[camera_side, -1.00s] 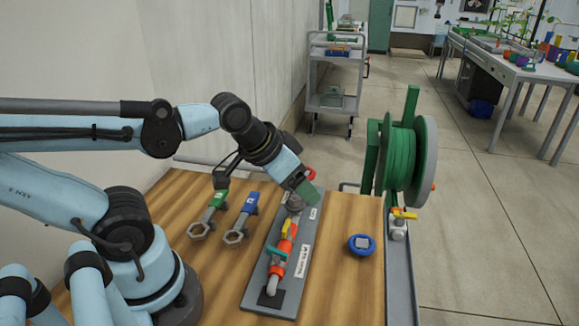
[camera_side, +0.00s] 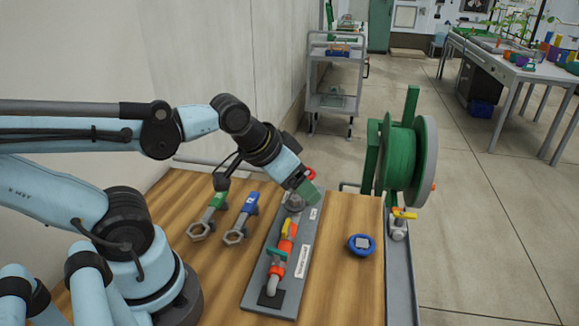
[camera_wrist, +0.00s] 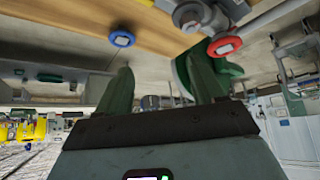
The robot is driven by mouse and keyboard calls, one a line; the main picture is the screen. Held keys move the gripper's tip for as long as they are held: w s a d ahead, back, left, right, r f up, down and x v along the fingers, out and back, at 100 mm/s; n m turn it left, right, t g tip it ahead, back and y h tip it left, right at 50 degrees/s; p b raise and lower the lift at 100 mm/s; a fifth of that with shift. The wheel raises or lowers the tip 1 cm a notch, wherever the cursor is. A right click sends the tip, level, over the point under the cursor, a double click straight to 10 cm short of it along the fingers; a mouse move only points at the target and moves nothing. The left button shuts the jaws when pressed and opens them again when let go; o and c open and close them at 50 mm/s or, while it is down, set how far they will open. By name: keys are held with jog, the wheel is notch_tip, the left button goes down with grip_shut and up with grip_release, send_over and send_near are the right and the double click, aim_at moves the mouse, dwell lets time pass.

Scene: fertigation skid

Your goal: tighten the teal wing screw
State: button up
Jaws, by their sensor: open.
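The teal wing screw (camera_side: 277,254) sits on the orange and grey pipe fitting near the front end of the grey mounting plate (camera_side: 255,293). It stands crosswise on the pipe, beside the red-orange collars. I cannot make it out in the wrist view. My gripper (camera_side: 309,192) is above the far end of the plate, well behind the wing screw and apart from it. Its green fingers overlap the grey fitting there in the side view. In the wrist view my gripper (camera_wrist: 160,80) shows two separated green fingers with nothing held between them.
A yellow lever (camera_side: 288,229) stands just behind the wing screw. A red knob (camera_side: 311,174) shows beyond my gripper. Green and blue wrenches (camera_side: 241,221) lie to the left, a blue knob (camera_side: 362,244) to the right. A green hose reel (camera_side: 407,158) stands past the bench's right edge.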

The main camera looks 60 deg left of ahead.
aim_at(277, 250)
jog(key=s+d+r+n+g, duration=0.5)
jog(key=s+d+n+g, duration=0.1)
jog(key=s+g, duration=0.15)
jog(key=shift+t, duration=0.25)
jog(key=shift+s+a+f, duration=0.1)
jog(key=shift+f, duration=2.9)
jog(key=shift+a+f, duration=0.1)
jog(key=shift+f, duration=2.85)
jog(key=c, duration=1.1)
